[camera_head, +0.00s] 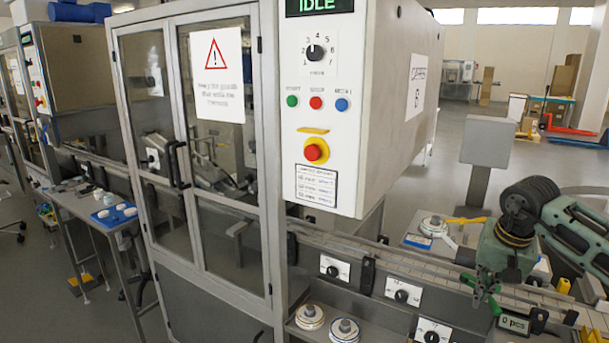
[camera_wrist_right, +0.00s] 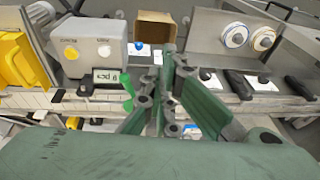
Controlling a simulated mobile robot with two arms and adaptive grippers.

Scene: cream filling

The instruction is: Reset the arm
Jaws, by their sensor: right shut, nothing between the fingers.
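My right arm (camera_head: 570,225) comes in from the right in the head view. Its green gripper (camera_head: 484,290) points down over the conveyor's right part, near a small counter display. The fingers are shut and empty. My left gripper is not in either view.
A machine cabinet with a control panel (camera_head: 316,100) reading IDLE stands in the middle. The conveyor (camera_head: 400,262) runs below it, with knobs along its front. Two white round containers (camera_head: 310,316) sit on a front shelf. A grey panel on a post (camera_head: 487,140) stands behind.

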